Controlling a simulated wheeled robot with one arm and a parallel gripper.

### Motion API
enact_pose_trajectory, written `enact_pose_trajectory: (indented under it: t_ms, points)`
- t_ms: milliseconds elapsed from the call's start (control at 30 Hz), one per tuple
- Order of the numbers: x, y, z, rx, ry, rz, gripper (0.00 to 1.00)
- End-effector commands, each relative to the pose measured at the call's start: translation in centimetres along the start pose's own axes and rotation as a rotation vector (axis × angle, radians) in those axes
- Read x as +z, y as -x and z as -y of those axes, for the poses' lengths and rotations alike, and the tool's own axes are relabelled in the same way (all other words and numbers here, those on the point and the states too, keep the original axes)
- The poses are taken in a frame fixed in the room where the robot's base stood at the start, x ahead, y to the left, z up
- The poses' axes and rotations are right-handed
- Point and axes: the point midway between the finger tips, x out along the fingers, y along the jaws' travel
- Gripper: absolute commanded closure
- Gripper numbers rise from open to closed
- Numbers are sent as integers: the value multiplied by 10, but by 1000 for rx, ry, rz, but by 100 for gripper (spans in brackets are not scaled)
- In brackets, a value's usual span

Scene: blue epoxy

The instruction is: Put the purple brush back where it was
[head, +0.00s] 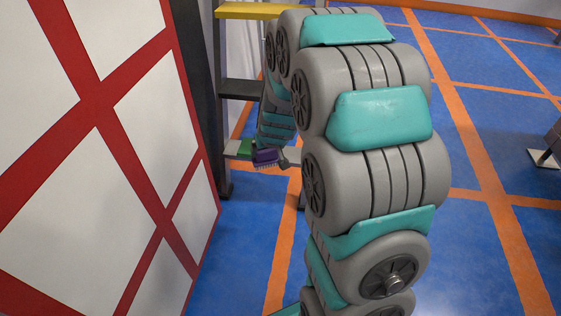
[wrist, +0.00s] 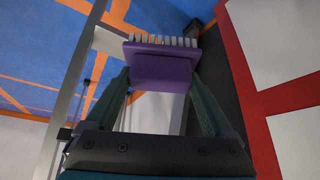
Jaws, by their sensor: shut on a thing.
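The purple brush (head: 265,156) is held by my gripper (wrist: 160,82), in front of the lowest visible step of a stand in the head view. In the wrist view the brush (wrist: 160,72) sits between the two fingers, its pale bristles pointing to the top of the picture. My gripper is shut on its purple body. In the head view my arm hides most of the gripper. I cannot tell whether the brush touches the step.
A white panel with red bars (head: 130,130) stands close at left. Blue floor (head: 490,270) is open at right.

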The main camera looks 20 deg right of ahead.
Motion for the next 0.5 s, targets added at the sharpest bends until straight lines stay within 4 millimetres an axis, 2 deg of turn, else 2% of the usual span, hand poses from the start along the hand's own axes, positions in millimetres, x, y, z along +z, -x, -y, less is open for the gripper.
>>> enact_pose_trajectory:
  t_ms: [33, 200, 367, 500]
  points:
    - [11, -18, -13, 8, -15, 0, 74]
    - [31, -46, -49, 29, -54, -1, 74]
    - [41, -57, -69, 42, -75, -2, 74]
    - [38, -63, -76, 46, -79, -3, 74]
